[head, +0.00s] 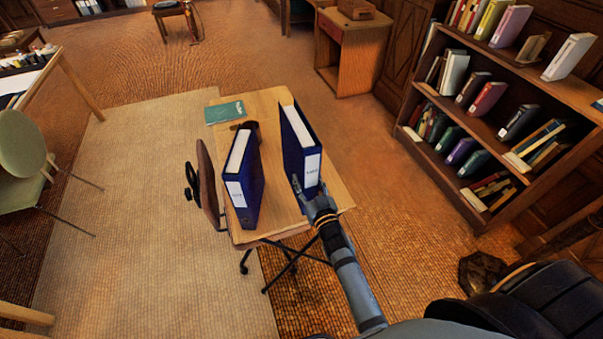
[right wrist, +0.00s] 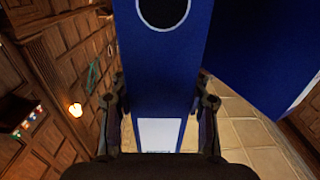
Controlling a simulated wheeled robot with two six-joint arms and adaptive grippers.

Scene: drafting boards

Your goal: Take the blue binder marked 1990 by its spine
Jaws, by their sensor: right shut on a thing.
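Two blue binders with white spine labels stand upright on a small wooden table (head: 271,205). The right binder (head: 305,145) has my right gripper (head: 309,194) at the low front of its spine. The left binder (head: 243,180) stands apart from it. The label prints are too small to read. In the right wrist view, my right gripper's fingers lie on both sides of a blue binder spine (right wrist: 160,90) with a dark round finger hole and a white label. The gripper is shut on it. My left gripper is not in view.
A green booklet (head: 225,112) lies at the table's back left. A brown chair (head: 207,185) stands close to its left side. A bookshelf (head: 480,110) with several books stands at the right. The tabletop between the binders is clear.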

